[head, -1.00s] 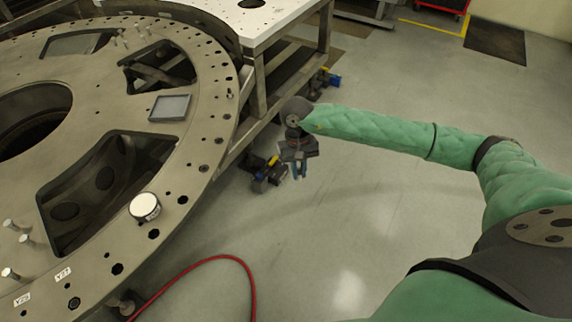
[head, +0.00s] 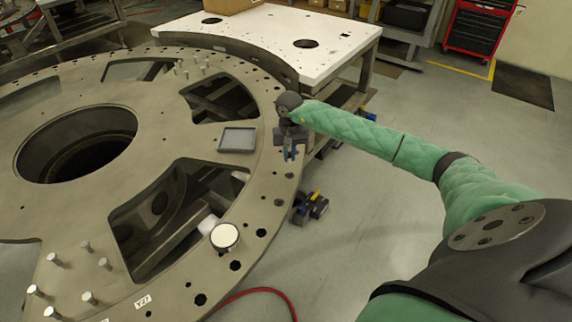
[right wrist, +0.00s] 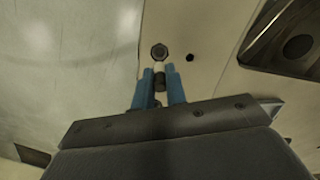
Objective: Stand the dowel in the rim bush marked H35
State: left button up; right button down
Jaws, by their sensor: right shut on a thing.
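My right gripper (head: 290,154) hangs over the right edge of the turret plate (head: 85,215), fingers down. In the right wrist view its blue fingers (right wrist: 159,88) are shut on a small pale piece (right wrist: 160,67), which I take to be the dowel; it is mostly hidden between them. A dark round hole or bush (right wrist: 159,52) shows just beyond the fingertips. I cannot tell whether the dowel touches it. Several dark rim holes (head: 279,202) line the plate's edge. No H35 mark is readable. My left gripper is not in view.
A square grey tray (head: 238,139) and a round white-topped gauge or puck (head: 225,236) rest on the plate. Several upright pins (head: 87,247) stand at lower left. A white table (head: 330,52) adjoins the plate behind. Dark tools (head: 312,205) and a red hose (head: 262,291) lie on the floor.

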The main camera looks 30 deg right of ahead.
aim_at(290, 161)
jog(key=shift+w, duration=0.15)
jog(key=shift+s+d+f+t, duration=0.2)
jog(key=shift+s+d+t, duration=0.05)
jog(key=shift+t, duration=0.15)
jog(key=shift+w+a+f, duration=0.2)
jog(key=shift+f, duration=0.3)
jog(key=shift+s+d+f, duration=0.15)
jog(key=shift+f, duration=1.8)
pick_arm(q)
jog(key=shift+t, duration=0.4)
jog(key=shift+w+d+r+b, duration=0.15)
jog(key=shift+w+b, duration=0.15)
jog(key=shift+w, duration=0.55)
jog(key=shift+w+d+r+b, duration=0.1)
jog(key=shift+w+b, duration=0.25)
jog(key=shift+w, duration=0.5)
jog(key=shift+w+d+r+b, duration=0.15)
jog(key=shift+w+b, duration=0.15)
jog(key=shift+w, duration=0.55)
pick_arm(e)
jog(key=shift+f, duration=0.65)
